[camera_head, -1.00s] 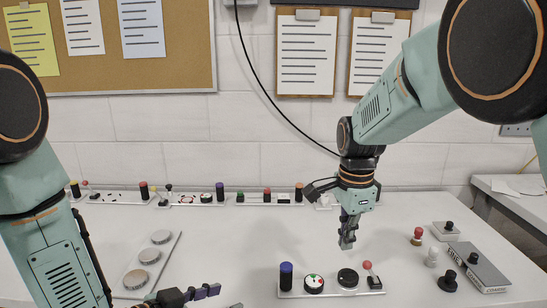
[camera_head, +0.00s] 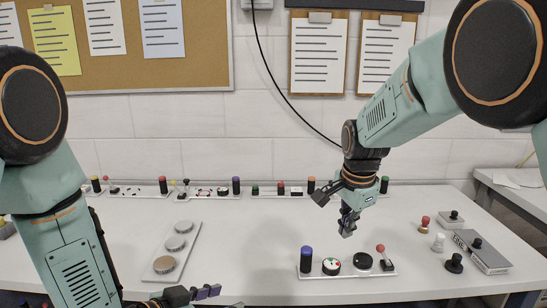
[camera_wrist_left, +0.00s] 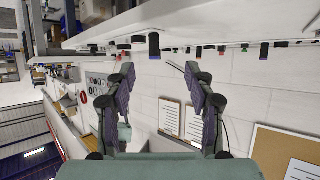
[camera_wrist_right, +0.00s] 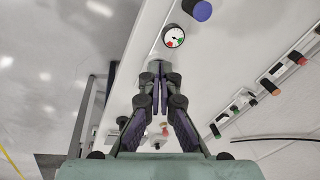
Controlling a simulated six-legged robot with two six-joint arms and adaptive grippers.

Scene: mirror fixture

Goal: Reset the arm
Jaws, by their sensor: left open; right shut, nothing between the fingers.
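My right gripper (camera_head: 348,224) hangs over the white table (camera_head: 240,250), above and behind the front control panel (camera_head: 345,272). Its fingers are closed with nothing between them, and the right wrist view shows the fingertips (camera_wrist_right: 160,75) together. My left gripper (camera_head: 205,292) is low at the front of the table, partly cut off by the bottom edge of the head view. In the left wrist view its fingers (camera_wrist_left: 160,80) are spread apart and empty.
The front panel carries a blue cylinder (camera_head: 306,259), a dial (camera_head: 331,266), a black knob (camera_head: 363,261) and a red-topped lever (camera_head: 381,250). Several small panels line the back. Stamps and a grey box (camera_head: 485,252) stand right.

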